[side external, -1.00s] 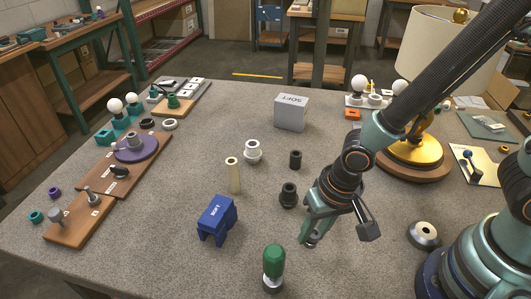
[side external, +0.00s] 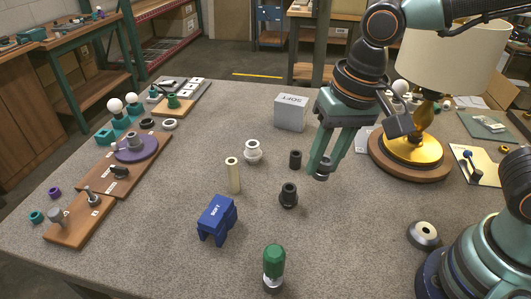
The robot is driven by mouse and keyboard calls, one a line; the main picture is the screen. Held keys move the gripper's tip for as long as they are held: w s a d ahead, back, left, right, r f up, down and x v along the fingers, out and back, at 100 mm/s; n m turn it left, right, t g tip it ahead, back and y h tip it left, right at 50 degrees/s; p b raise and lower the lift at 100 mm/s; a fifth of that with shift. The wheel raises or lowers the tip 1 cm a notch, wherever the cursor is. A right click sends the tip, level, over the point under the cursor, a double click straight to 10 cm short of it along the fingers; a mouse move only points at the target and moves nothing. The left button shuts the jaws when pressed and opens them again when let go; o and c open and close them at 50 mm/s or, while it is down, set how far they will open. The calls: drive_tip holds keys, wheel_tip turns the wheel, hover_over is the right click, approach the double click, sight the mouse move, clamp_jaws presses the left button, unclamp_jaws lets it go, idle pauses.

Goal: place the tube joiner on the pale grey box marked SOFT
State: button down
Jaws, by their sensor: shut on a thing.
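The pale grey box marked SOFT (side external: 290,114) stands toward the back middle of the table, with its top bare. My gripper (side external: 322,168) is to the right of the box and nearer the camera, fingers pointing down.
A black cylinder (side external: 295,159) and a black stepped fitting (side external: 288,195) stand left of my gripper. A lamp (side external: 420,150) stands on the right.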

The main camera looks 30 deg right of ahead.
drive_tip(key=w+d+m, duration=0.1)
drive_tip(key=w+d, duration=0.5)
drive_tip(key=d, duration=0.1)
drive_tip(key=h, duration=0.1)
hover_over(360, 164)
drive_tip(key=shift+n+g, duration=0.3)
drive_tip(key=shift+n, duration=0.1)
drive_tip(key=f, duration=1.6)
drive_tip(key=shift+s+a, duration=0.1)
drive_tip(key=shift+s, duration=0.15)
drive_tip(key=shift+f, duration=2)
drive_tip(key=shift+f, duration=0.2)
drive_tip(key=c, duration=0.9)
unclamp_jaws()
drive_tip(key=shift+r, duration=0.15)
